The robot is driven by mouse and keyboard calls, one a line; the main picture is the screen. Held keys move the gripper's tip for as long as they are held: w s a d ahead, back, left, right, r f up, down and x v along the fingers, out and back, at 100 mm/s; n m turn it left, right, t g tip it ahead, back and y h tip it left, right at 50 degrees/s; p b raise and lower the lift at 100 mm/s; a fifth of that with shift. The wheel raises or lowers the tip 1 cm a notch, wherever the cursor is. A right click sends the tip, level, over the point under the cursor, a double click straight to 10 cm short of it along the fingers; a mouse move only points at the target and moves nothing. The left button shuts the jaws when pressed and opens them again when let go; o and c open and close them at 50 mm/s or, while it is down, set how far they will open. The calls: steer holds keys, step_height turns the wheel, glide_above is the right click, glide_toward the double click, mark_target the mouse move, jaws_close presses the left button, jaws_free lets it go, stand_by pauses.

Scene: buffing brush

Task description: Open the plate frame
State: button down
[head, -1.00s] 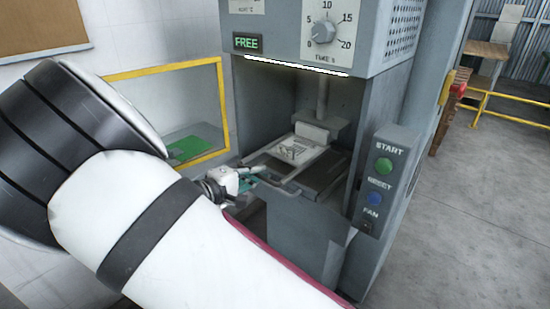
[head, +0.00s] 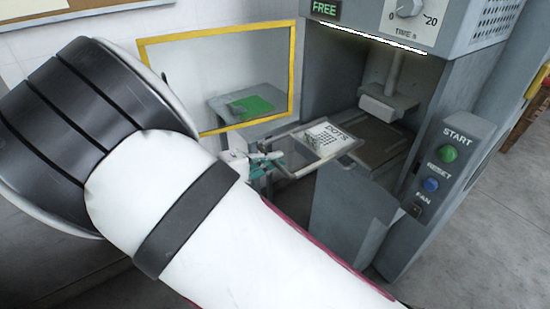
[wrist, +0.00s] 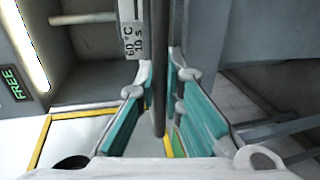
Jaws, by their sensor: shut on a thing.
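The plate frame (head: 297,168) is a thin metal frame that sticks out of the grey machine's opening toward the left. A white plate (head: 330,139) marked "DOTS" sits on it. My gripper (head: 264,162) is at the frame's outer end, with teal finger pads. In the wrist view a dark round bar (wrist: 158,62), which looks like the frame's handle, runs between the pads of my gripper (wrist: 160,88), and it is shut on this bar. My white arm hides part of the machine's front in the head view.
The machine's press head (head: 388,104) hangs above the bay. A control box (head: 440,170) with START, RESET and FAN is at the right. A yellow-edged clear panel (head: 220,75) stands left, with a green-topped surface (head: 250,107) behind it.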

steer(key=c, duration=1.7)
jaws_free()
steer(key=shift+a, duration=0.1)
steer(key=v, duration=1.2)
